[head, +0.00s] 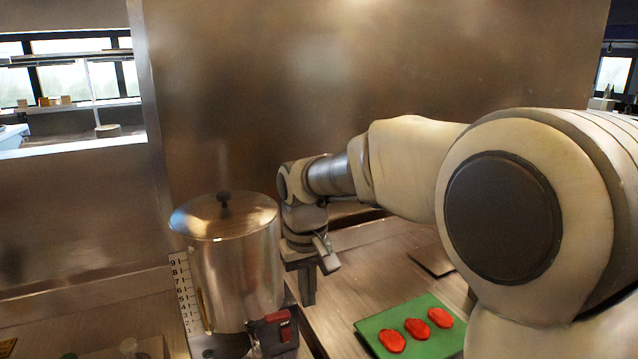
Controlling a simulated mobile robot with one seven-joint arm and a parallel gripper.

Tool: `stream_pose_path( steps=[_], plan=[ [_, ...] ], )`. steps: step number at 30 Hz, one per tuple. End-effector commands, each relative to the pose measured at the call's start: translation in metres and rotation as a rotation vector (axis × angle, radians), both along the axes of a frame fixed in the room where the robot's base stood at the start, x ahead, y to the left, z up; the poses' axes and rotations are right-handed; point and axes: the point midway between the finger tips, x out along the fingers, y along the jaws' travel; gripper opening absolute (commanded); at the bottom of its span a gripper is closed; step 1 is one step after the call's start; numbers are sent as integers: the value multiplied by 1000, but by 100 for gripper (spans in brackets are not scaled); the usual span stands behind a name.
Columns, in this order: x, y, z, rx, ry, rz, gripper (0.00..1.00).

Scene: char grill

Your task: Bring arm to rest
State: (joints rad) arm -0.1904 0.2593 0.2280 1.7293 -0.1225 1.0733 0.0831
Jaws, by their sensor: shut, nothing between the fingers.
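My gripper (308,287) is at the end of my arm, left of the picture's middle. It points down, and its fingers look together with nothing between them. It is just right of a shiny metal pot (240,275) with a lid and dark knob, and above the metal counter (352,268). Part of the wrist overlaps the pot's right edge in the picture; I cannot tell whether they touch. My arm reaches in from the right, bent at a large joint close to the camera.
A green board (376,341) with three red slices (417,328) lies on the counter below my arm. A metal wall (330,70) rises behind.

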Motion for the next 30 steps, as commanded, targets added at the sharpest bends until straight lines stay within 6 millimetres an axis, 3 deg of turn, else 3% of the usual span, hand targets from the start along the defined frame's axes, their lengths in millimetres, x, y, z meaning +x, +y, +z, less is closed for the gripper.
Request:
stream_pose_path(
  steps=[6,15,22,30],
  plan=[
    [-37,-46,30,4,-84,-72,0],
    [-95,-99,50,25,-189,-172,0],
    [-144,-132,50,55,-269,-252,0],
    [-194,-157,35,99,-353,-332,0]
  ],
)
